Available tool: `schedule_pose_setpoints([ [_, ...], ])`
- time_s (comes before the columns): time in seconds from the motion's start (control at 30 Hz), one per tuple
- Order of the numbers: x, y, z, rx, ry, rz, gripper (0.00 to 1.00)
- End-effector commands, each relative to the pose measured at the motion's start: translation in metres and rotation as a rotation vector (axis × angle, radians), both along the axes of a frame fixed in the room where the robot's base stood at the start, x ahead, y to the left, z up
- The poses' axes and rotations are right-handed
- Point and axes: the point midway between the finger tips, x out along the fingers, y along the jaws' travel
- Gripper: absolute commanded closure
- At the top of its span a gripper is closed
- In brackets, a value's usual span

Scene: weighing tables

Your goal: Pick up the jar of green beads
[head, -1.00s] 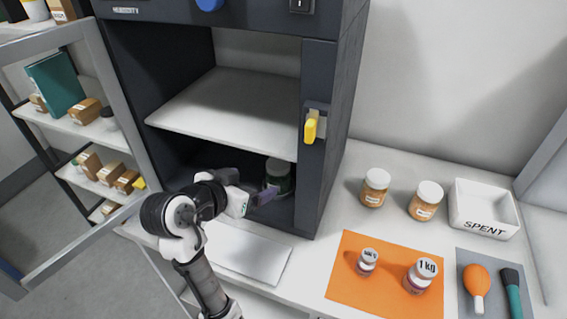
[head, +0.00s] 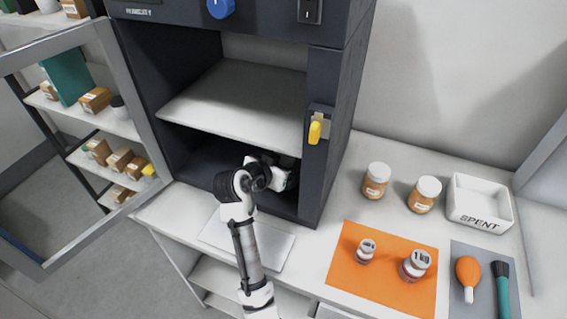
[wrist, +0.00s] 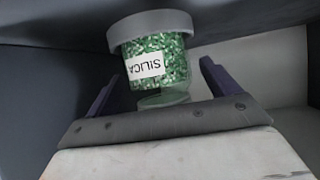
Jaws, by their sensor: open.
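My gripper (wrist: 158,85) is open, with one finger on each side of the jar's lower part. I see a gap between the jar and each finger, and no grip on it. In the head view my gripper (head: 284,178) is inside the lower compartment of the dark cabinet (head: 327,140), and my wrist hides the jar there.
A light shelf (head: 235,107) lies above my gripper, and the cabinet's right wall is close beside it. The open door (head: 130,90) stands at left. Two amber jars (head: 376,180), a "SPENT" tray (head: 480,222) and an orange mat (head: 350,282) with weights are on the counter at right.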

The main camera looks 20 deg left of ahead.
Motion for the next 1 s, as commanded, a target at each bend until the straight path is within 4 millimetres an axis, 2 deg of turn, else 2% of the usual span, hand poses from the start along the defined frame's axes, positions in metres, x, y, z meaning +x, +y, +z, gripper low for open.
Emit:
schedule_pose_setpoints([
  [0.27,0.0028,-0.0009,-0.0022,0.001,0.000,0.000,0.14],
  [0.67,0.0026,-0.0007,-0.0017,0.001,0.000,0.000,0.66],
  [1.0,0.0029,-0.0005,0.0009,0.003,-0.003,-0.001,0.67],
])
